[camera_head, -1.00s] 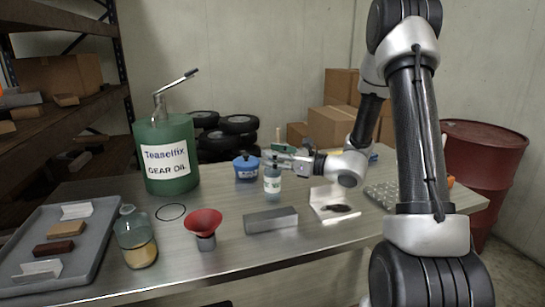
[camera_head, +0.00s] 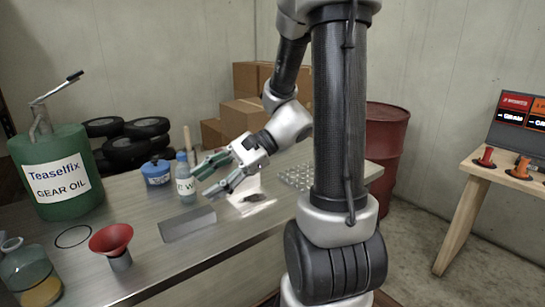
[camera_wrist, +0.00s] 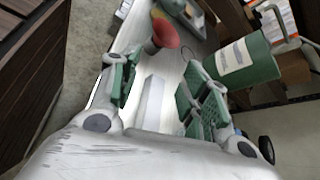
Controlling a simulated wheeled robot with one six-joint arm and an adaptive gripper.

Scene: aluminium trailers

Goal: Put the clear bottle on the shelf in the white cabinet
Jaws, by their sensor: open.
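A translucent pale bottle with a bluish cap and a white label (camera_head: 186,180) stands upright on the metal table. A glass flask with yellow liquid (camera_head: 35,275) stands at the table's near left; I cannot tell for sure which is the clear bottle. My gripper (camera_head: 203,182) is open and empty just right of the labelled bottle, its fingers pointing left. In the wrist view my gripper (camera_wrist: 160,88) shows its green pads wide apart with no bottle between them. No white cabinet shows.
On the table are a green gear oil can (camera_head: 58,185), a blue container (camera_head: 156,172), a red funnel (camera_head: 111,241), a grey metal block (camera_head: 188,224) and an egg-tray-like sheet (camera_head: 296,177). A red drum (camera_head: 385,145) and wooden bench (camera_head: 505,178) stand right, with floor between.

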